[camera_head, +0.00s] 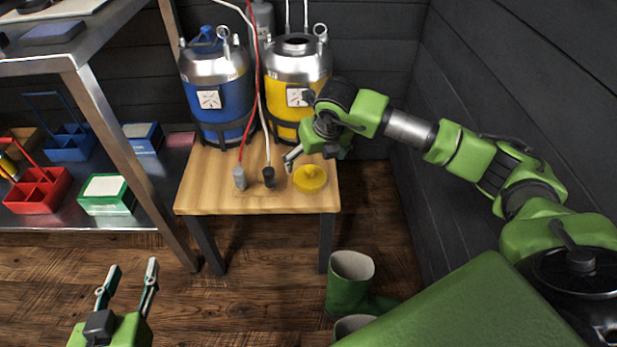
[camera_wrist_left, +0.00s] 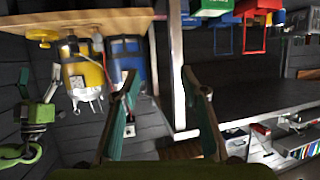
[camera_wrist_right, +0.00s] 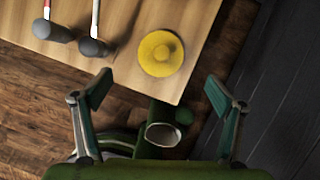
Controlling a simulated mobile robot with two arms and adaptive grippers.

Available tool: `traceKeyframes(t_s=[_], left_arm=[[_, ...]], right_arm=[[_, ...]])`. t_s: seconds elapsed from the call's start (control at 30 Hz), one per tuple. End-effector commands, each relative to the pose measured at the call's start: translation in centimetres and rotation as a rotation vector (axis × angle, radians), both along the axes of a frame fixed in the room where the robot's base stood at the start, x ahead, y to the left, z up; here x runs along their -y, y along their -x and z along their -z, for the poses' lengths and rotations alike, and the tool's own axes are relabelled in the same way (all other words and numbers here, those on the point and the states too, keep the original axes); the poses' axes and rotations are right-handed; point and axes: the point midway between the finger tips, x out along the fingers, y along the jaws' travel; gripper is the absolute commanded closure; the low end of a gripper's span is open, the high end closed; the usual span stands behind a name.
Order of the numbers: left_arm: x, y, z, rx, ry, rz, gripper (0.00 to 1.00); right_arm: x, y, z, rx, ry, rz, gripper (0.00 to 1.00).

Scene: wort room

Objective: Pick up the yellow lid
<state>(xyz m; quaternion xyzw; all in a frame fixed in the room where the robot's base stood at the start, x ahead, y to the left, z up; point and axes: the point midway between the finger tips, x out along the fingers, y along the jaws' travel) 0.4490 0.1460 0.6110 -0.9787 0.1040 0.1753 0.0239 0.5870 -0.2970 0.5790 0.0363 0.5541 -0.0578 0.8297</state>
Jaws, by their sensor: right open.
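The yellow lid (camera_head: 310,179) lies flat on the wooden table (camera_head: 215,198), near its front right corner. My right gripper (camera_head: 290,158) is above the table, behind and slightly left of the lid in the head view. In the right wrist view it (camera_wrist_right: 156,88) is open and empty, apart from the lid. My left gripper (camera_head: 130,268) is open and empty over the floor at lower left. The left wrist view shows its spread fingers (camera_wrist_left: 160,80).
A blue keg (camera_head: 218,95) and a yellow keg (camera_head: 298,90) stand at the table's back. Green boots (camera_head: 350,285) are on the floor below. A dark wall (camera_head: 510,80) is right.

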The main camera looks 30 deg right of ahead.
Motion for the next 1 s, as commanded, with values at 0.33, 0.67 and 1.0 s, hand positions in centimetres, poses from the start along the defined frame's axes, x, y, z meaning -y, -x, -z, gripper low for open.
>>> traceKeyframes(t_s=[0.33, 0.67, 1.0], left_arm=[[1.2, -1.8, -5.4, 0.261, 0.065, 0.017, 0.6], [1.8, -2.1, -8.6, 0.412, 0.103, 0.027, 0.6], [2.3, -1.0, -14.8, 0.694, 0.179, 0.042, 0.6]], right_arm=[[0.2, -1.7, 4.3, -0.001, -0.002, 0.0, 0.12], [0.4, -2.1, 6.2, -0.002, -0.002, 0.0, 0.12], [0.6, -3.2, 9.2, 0.0, -0.003, -0.001, 0.12]])
